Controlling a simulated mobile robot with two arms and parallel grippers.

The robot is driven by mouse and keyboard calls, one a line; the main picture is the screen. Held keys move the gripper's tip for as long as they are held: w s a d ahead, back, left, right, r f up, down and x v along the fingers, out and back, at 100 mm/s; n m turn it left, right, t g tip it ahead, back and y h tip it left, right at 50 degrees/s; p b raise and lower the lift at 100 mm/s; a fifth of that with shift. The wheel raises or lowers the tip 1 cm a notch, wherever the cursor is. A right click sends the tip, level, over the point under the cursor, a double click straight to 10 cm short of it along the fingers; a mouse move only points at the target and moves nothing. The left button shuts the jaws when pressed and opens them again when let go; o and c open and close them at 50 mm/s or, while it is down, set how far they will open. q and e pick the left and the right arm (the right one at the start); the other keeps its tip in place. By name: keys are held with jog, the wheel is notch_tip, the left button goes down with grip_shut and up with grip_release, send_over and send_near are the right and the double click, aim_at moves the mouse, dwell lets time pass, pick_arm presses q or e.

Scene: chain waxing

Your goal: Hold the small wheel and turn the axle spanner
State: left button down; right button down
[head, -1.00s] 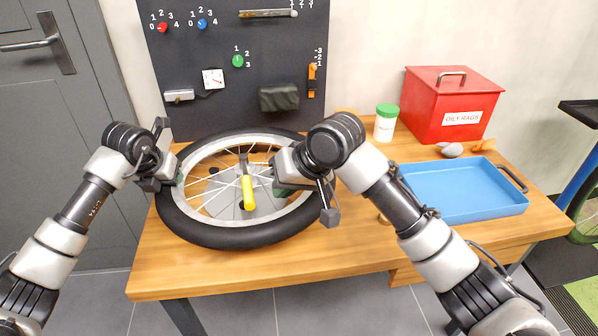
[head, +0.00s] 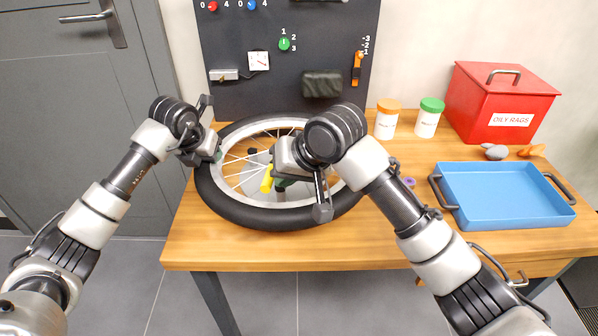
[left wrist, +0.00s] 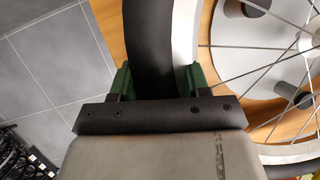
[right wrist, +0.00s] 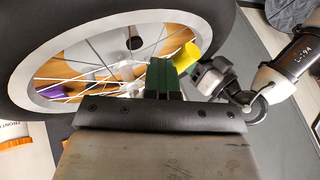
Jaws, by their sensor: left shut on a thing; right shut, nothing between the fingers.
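The small wheel (head: 238,213), with a black tyre and silver rim, lies flat on the wooden table. My left gripper (head: 214,153) is shut across its tyre and rim at the left; the left wrist view shows its green fingers (left wrist: 159,82) on both sides. The yellow handle of the axle spanner (head: 267,179) shows above the spokes, near the wheel's middle. My right gripper (head: 283,183) is shut and empty, just right of the handle. In the right wrist view its closed green fingers (right wrist: 162,78) are close beside the yellow handle (right wrist: 184,61); I cannot tell whether they touch. The spanner's head is mostly hidden.
A dark tool board (head: 290,60) stands behind the wheel. An orange-lidded jar (head: 386,122), a green-lidded jar (head: 428,121) and a red oily-rags box (head: 500,105) stand at the back right. A blue tray (head: 505,200) lies at the right. The front table strip is clear.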

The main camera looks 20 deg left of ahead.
pick_arm(q)
jog(key=shift+d, duration=0.1)
pick_arm(e)
jog(key=shift+s, duration=0.15)
jog(key=d+f+v, duration=0.1)
jog(key=d+v, duration=0.1)
jog(key=v, duration=1)
jog(key=shift+f, duration=0.2)
jog(key=shift+d, duration=0.1)
pick_arm(q)
jog(key=shift+c, duration=2.3)
grip_release()
